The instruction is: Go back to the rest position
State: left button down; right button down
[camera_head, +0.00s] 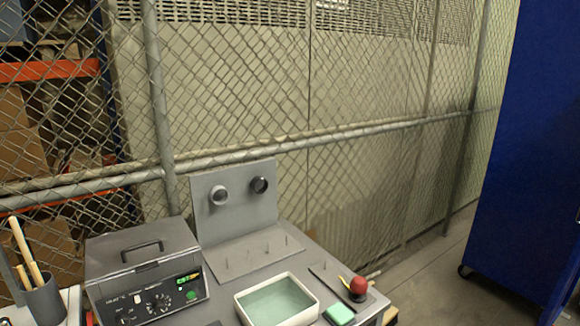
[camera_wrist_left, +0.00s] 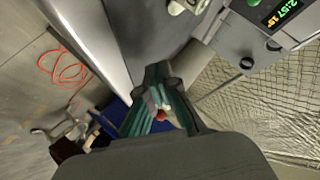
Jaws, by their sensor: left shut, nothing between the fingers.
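My left gripper (camera_wrist_left: 160,100) shows in the left wrist view, its dark fingers with greenish inner sides pointing away from the camera. It is shut and empty. A small red spot shows close to the fingers; I cannot tell what it is. Neither gripper shows in the head view, and my right gripper is in no view.
In the head view a bench holds a grey tank unit (camera_head: 145,270), a grey panel with two knobs (camera_head: 235,205), a white tray (camera_head: 315,290), a green block (camera_head: 339,314) and a red ball (camera_head: 357,286). A wire fence stands behind; a blue cabinet (camera_head: 535,150) is right. An orange cable (camera_wrist_left: 62,70) lies on the floor.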

pick_arm(q)
jog(key=s+a+r+n+g+y, duration=0.15)
jog(key=s+n+g, duration=0.25)
jog(key=s, duration=0.9)
jog(key=s+a+n+g, duration=0.2)
jog(key=s+n+g, duration=0.3)
jog(key=s, duration=0.7)
notch_tip(320, 180, down, 30)
jog(key=s+g+b, duration=0.1)
jog(key=s+b, duration=0.1)
jog(key=s+a+f+g, duration=0.1)
jog(key=s+a+f, duration=0.2)
jog(key=s+f, duration=1.1)
jog(key=shift+s+f+m+b, duration=0.35)
jog(key=shift+s+f+m, duration=0.05)
jog(key=shift+s, duration=0.6)
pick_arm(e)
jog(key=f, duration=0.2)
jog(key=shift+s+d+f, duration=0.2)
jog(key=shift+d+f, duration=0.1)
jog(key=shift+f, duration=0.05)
